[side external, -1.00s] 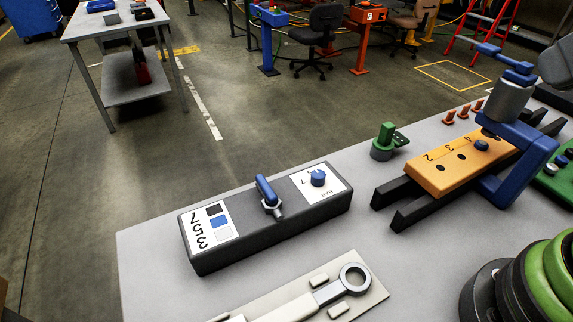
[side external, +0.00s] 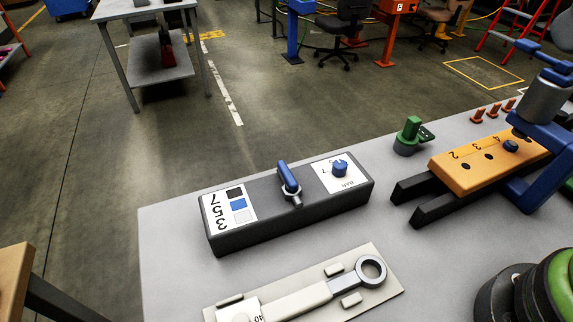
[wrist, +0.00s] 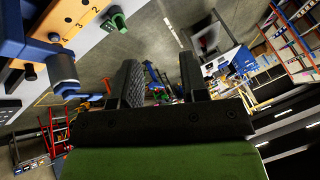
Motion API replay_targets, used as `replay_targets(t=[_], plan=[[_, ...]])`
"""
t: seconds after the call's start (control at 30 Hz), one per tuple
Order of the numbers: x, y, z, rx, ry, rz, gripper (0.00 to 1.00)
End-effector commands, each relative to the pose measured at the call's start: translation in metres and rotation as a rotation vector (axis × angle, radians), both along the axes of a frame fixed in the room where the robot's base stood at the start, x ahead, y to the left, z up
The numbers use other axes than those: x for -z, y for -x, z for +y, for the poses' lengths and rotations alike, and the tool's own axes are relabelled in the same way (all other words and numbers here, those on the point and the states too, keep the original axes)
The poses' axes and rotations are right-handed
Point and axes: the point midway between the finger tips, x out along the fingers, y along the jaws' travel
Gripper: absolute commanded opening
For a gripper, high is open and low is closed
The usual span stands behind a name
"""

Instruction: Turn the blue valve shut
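The blue valve (side external: 288,177) is a lever handle on a metal stem, on top of a dark grey box (side external: 262,230) on the bench. The lever points toward the back of the box, slanting up across its width. A blue knob (side external: 340,168) sits on a white label at the box's right end. My gripper (wrist: 160,65) shows in the wrist view with its two black fingers apart and nothing between them. The wrist view does not show the valve. My fingers are not visible near the valve in the side view.
A beige fixture with a grey ring-ended part (side external: 371,271) lies in front of the box. An orange numbered block (side external: 470,172) on black rails and a green part (side external: 410,135) stand to the right. Bench surface (side external: 170,260) left of the box is clear.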

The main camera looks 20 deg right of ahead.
Motion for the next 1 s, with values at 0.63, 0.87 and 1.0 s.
replay_targets(t=[0.63, 0.87, 1.0], plan=[[0.073, -0.172, 0.145, -0.262, 0.184, 0.427, 0.40], [0.132, -0.183, 0.190, -0.299, 0.262, 0.507, 0.40], [0.147, -0.183, 0.199, -0.305, 0.280, 0.523, 0.40]])
